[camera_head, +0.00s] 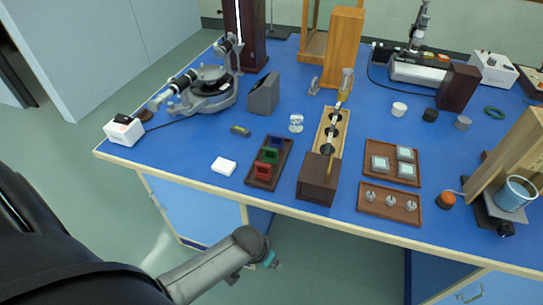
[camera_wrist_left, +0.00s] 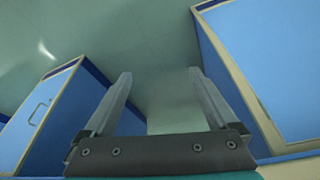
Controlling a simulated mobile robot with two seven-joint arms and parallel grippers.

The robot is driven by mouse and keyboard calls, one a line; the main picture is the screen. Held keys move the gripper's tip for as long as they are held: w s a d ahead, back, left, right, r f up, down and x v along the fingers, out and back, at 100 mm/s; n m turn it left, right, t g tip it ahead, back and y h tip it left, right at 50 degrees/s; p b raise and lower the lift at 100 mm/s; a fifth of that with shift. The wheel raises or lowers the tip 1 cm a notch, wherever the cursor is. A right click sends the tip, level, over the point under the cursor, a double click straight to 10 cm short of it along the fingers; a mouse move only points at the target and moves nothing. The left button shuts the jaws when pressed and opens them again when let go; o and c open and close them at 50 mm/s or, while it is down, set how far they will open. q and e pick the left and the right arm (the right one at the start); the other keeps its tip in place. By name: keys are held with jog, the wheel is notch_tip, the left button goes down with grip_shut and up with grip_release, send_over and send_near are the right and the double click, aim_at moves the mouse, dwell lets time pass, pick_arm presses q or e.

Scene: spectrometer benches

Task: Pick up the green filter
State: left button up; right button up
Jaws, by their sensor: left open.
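The green filter (camera_head: 270,155) stands upright in a dark wooden rack (camera_head: 251,182) on the blue bench, between the red filter (camera_head: 262,171) in front and the blue filter (camera_head: 276,142) behind. My left gripper (camera_head: 272,263) is low in front of the bench, below and in front of the rack and apart from the filters. Its fingers are hard to make out there. In the left wrist view my left gripper (camera_wrist_left: 160,73) is open and empty, with floor and blue cabinets beyond it. My right gripper is not in view.
A wooden holder block (camera_head: 318,182) stands right of the rack. A white pad (camera_head: 223,166) lies to its left and a grey wedge-shaped box (camera_head: 264,95) behind. The bench's front edge (camera_head: 240,195) lies between my gripper and the rack. Open blue surface lies around the white pad.

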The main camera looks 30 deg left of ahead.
pick_arm(q)
jog(key=w+d+r+t, duration=0.1)
jog(key=w+r, duration=0.2)
jog(key=r, duration=0.7)
jog(key=w+d+r, duration=0.1)
jog(key=w+r, duration=0.3)
jog(key=r, duration=0.6)
jog(key=w+a+r+n+y, duration=0.1)
jog(key=w+a+r+n, duration=0.3)
jog(key=w+a+r, duration=0.7)
jog(key=b, duration=0.3)
send_over(270, 150)
jog(key=s, duration=0.1)
jog(key=f, duration=0.6)
jog(key=d+f, duration=0.1)
jog(key=f, duration=0.2)
jog(key=shift+s, duration=0.2)
jog(key=x, duration=0.1)
jog(key=b+x, duration=0.1)
jog(key=x, duration=0.3)
jog(key=shift+s+a+f, duration=0.15)
jog(key=shift+s+a, duration=0.1)
jog(key=shift+a, duration=0.1)
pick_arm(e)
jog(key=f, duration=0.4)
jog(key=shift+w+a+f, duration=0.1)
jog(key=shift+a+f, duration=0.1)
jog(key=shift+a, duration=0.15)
pick_arm(q)
jog(key=c, duration=1.4)
